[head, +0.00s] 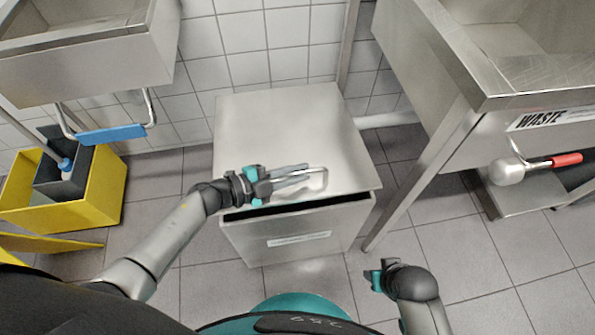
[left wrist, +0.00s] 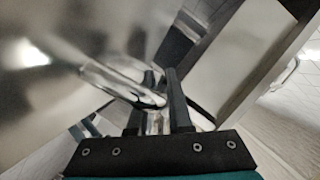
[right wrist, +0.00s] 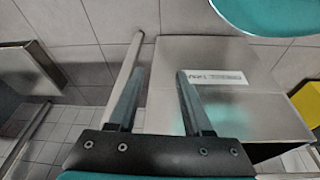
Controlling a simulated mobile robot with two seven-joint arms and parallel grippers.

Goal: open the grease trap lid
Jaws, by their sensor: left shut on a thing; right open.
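The grease trap (head: 290,235) is a steel box on the floor in the middle of the head view, with a label on its front. Its flat lid (head: 285,120) sits slightly raised at the front, with a dark gap under its front edge. My left gripper (head: 301,176) is shut on the lid's bar handle (head: 323,177) near the front edge. The handle (left wrist: 120,82) also shows between the fingers in the left wrist view. My right gripper (head: 373,279) is open and empty, in front of the box at the right. The box's label (right wrist: 215,77) shows in the right wrist view.
A steel sink unit labelled WASTE (head: 550,118) stands at the right, its leg close beside the box. A yellow bin (head: 103,190) stands at the left under another sink (head: 90,65). A tiled wall (head: 262,45) is behind. Floor in front is clear.

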